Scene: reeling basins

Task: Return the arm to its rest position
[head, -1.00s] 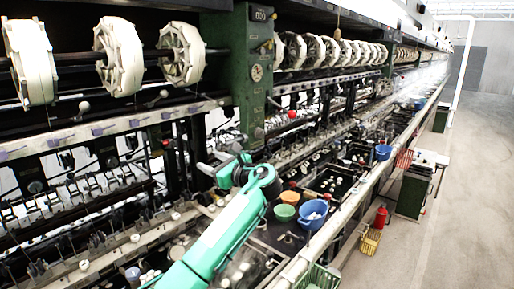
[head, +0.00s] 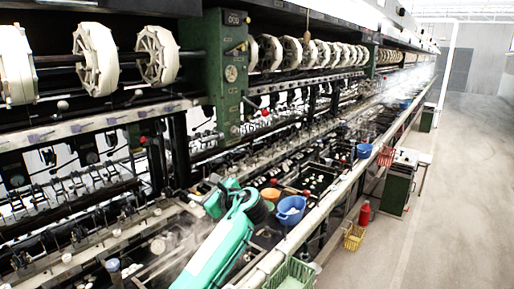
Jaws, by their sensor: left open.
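My left arm, teal green, reaches in from the bottom of the head view over the reeling basins (head: 160,245). Its left gripper (head: 203,194) is beyond the bent wrist, small and partly hidden by the arm. It is open, and I see nothing held between its fingers. It is above the basin row, left of the orange bowl (head: 270,194) and the blue basin (head: 291,210). My right gripper is not in view.
The reeling machine with white reels (head: 95,58) and a green post (head: 228,75) runs along the left. A green basket (head: 291,274), yellow basket (head: 354,237) and red extinguisher (head: 364,214) stand along the right side.

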